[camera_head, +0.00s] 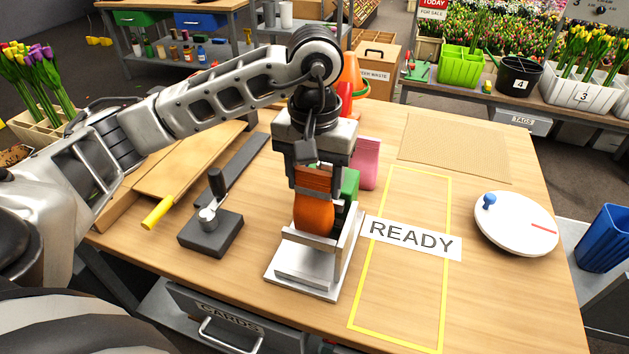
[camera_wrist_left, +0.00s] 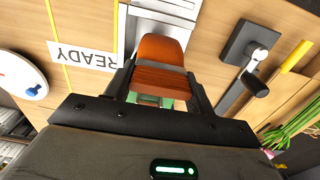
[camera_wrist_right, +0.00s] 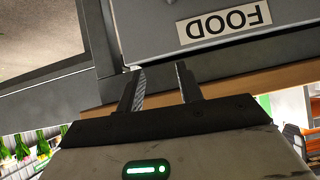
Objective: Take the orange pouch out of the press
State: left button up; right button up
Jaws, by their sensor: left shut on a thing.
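The orange pouch (camera_head: 314,214) stands upright in the press (camera_head: 303,268), a silver-white metal stand near the middle of the table. My left gripper (camera_head: 314,180) points down from above and is shut on the pouch's ribbed top. In the left wrist view the pouch (camera_wrist_left: 163,52) sits between the two fingers (camera_wrist_left: 162,90), with the press (camera_wrist_left: 168,8) beyond it. The pouch's lower end is partly hidden by the press. My right gripper (camera_wrist_right: 160,88) shows only in its own wrist view; its fingers are apart with nothing between them, near a grey panel marked FOOD (camera_wrist_right: 225,22).
A green item (camera_head: 350,184) and a pink pouch (camera_head: 367,163) stand just behind the press. A yellow-outlined area with a READY sign (camera_head: 412,238) lies to its right, mostly clear. A dark lever device (camera_head: 211,232) stands left; a white round turntable (camera_head: 516,223) lies far right.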

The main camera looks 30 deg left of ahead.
pick_arm(q)
jog(key=shift+r+p, duration=1.7)
jog(key=shift+r, duration=1.7)
